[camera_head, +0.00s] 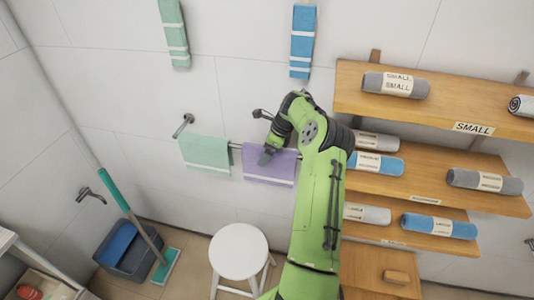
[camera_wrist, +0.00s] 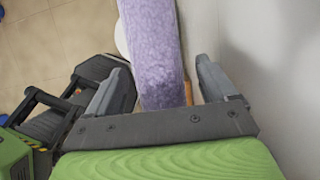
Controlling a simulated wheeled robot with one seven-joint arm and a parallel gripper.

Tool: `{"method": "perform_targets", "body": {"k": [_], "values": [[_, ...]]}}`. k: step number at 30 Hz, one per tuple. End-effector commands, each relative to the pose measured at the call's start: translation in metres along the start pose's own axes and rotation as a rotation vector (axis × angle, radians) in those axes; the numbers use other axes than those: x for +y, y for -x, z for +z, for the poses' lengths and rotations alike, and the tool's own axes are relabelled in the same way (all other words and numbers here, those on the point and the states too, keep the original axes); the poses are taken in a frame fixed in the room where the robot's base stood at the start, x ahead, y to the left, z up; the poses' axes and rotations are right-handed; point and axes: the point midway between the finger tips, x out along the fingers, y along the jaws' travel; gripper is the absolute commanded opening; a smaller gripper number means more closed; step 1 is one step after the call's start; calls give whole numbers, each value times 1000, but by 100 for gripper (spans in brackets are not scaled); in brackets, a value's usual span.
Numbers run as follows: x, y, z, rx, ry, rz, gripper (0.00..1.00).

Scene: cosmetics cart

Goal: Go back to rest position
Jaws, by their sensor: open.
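My gripper (camera_head: 267,156) is at the wall rail, in front of the purple towel (camera_head: 270,167) that hangs over it. In the wrist view my gripper (camera_wrist: 155,85) is open. The purple towel (camera_wrist: 153,50) runs between its two fingers, with a gap on each side. A light green towel (camera_head: 206,153) hangs on the same rail to the left. My green arm reaches up from the bottom of the head view and hides part of the rail's right end.
Wooden shelves (camera_head: 440,182) with rolled grey and blue towels stand close to the right of my arm. A white stool (camera_head: 239,250) stands below the rail. A grey bucket (camera_head: 128,250) and a mop (camera_head: 166,266) are at the left. A green towel (camera_head: 174,35) and a blue towel (camera_head: 302,41) hang higher up.

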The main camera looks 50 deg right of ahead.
Motion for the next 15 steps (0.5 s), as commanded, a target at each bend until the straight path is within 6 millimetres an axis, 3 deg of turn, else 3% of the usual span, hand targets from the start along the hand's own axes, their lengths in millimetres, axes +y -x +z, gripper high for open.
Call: {"method": "perform_targets", "body": {"k": [9,15], "values": [[0,70,30,-1,2,-4,85],[0,85,35,-1,1,-2,85]]}}
